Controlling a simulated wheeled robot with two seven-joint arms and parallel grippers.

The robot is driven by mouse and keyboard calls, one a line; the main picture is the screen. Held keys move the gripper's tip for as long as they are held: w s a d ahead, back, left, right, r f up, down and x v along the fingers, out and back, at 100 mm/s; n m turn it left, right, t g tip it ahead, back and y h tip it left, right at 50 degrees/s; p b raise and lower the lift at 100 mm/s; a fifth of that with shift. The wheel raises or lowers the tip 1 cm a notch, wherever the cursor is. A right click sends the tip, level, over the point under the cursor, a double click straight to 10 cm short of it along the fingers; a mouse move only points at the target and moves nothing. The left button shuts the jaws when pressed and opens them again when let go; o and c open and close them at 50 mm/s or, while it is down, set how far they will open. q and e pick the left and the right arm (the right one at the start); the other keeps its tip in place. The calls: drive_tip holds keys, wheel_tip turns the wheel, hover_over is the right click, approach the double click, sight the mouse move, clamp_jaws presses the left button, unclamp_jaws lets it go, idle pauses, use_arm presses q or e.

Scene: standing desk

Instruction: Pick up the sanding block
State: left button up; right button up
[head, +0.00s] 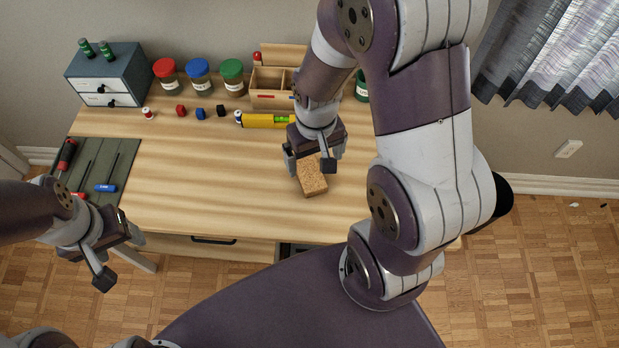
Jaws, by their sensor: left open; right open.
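The sanding block (313,184) is a small tan-brown block lying on the wooden desk, right of its middle. My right gripper (309,168) is open and reaches down over the block's far end, with one finger on each side of it in this view. I cannot tell whether the fingers touch it. The far part of the block is hidden by the gripper. My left gripper (119,260) is open and empty, in front of the desk's left front edge, well apart from the block.
A yellow level (262,121) lies behind the block, near a wooden organiser (271,98). Jars with red (165,69), blue and green lids stand along the back. A dark mat (121,157) with screwdrivers lies at left. The desk (215,184) left of the block is clear.

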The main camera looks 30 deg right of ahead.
drive_tip(key=m, duration=0.1)
hover_over(310, 174)
wheel_tip(310, 174, down, 8)
wheel_tip(310, 174, down, 12)
drive_tip(key=shift+r, duration=0.1)
drive_tip(key=c, duration=1.2)
drive_tip(key=shift+r, duration=0.2)
drive_tip(key=shift+r, duration=0.3)
drive_tip(key=r, duration=0.4)
drive_tip(key=shift+s+d, duration=0.3)
drive_tip(key=shift+s, duration=0.05)
drive_tip(key=s+d+r, duration=0.1)
drive_tip(key=s+r, duration=0.1)
drive_tip(key=s, duration=0.1)
drive_tip(key=s+d+r, duration=0.2)
drive_tip(key=s, duration=0.1)
drive_tip(key=s+d+r, duration=0.2)
drive_tip(key=s, duration=0.1)
drive_tip(key=shift+s+r, duration=0.1)
drive_tip(key=shift+s, duration=0.25)
